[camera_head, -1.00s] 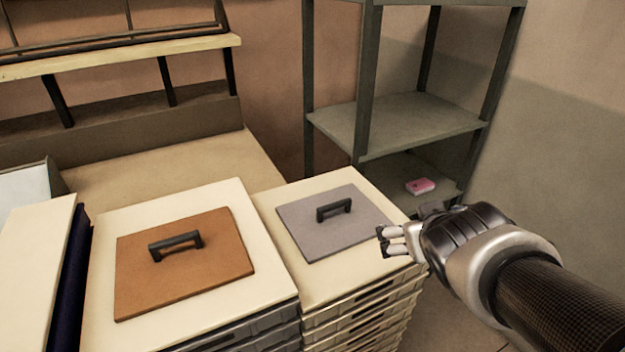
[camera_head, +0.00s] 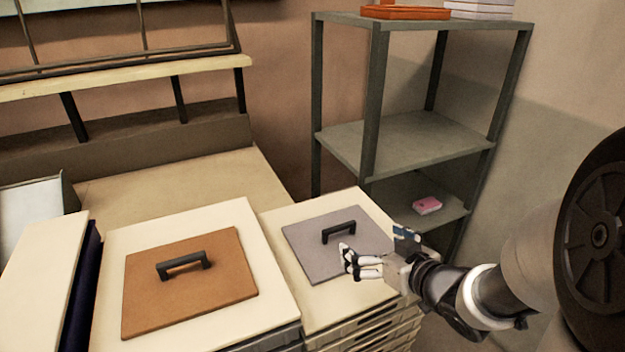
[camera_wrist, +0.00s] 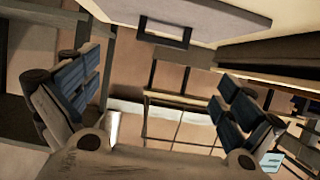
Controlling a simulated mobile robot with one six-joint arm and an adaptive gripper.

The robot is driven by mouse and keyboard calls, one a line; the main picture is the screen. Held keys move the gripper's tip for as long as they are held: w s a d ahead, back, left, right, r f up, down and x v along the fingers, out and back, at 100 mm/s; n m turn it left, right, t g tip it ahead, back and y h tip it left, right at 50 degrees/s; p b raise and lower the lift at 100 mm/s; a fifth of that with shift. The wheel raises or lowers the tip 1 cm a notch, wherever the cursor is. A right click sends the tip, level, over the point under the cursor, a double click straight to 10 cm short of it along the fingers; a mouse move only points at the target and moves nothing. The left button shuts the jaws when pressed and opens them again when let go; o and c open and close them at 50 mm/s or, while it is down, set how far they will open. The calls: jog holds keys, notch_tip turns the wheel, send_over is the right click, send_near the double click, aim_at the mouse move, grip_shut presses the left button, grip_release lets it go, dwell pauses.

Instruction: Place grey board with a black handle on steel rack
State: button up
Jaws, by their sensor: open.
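The grey board (camera_head: 310,256) lies flat on the cream top of the right-hand stack, its black handle (camera_head: 339,231) standing up from it. In the wrist view the grey board (camera_wrist: 230,24) and its handle (camera_wrist: 165,33) show at the top, ahead of my fingers. My gripper (camera_head: 347,262) is open and empty, its fingertips over the right part of the board, to the right of and nearer than the handle; it also shows in the wrist view (camera_wrist: 155,105). The steel rack (camera_head: 405,140) stands behind, to the right, with its middle shelf bare.
An orange-brown board (camera_head: 205,295) with a black handle lies on the left stack. A pink item (camera_head: 427,205) sits on the rack's lower shelf. An orange tray (camera_head: 405,13) and white items (camera_head: 480,10) are on its top shelf.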

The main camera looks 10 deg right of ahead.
aim_at(341, 228)
jog(key=b+x, duration=0.1)
jog(key=x, duration=0.7)
jog(key=shift+a+f, duration=0.1)
jog(key=shift+f, duration=0.15)
jog(key=b+x, duration=0.1)
jog(key=x, duration=0.4)
jog(key=shift+w+a+f, duration=0.2)
jog(key=shift+w+a, duration=0.05)
jog(key=shift+c, duration=0.4)
jog(key=c, duration=1.3)
jog(key=shift+r, duration=0.15)
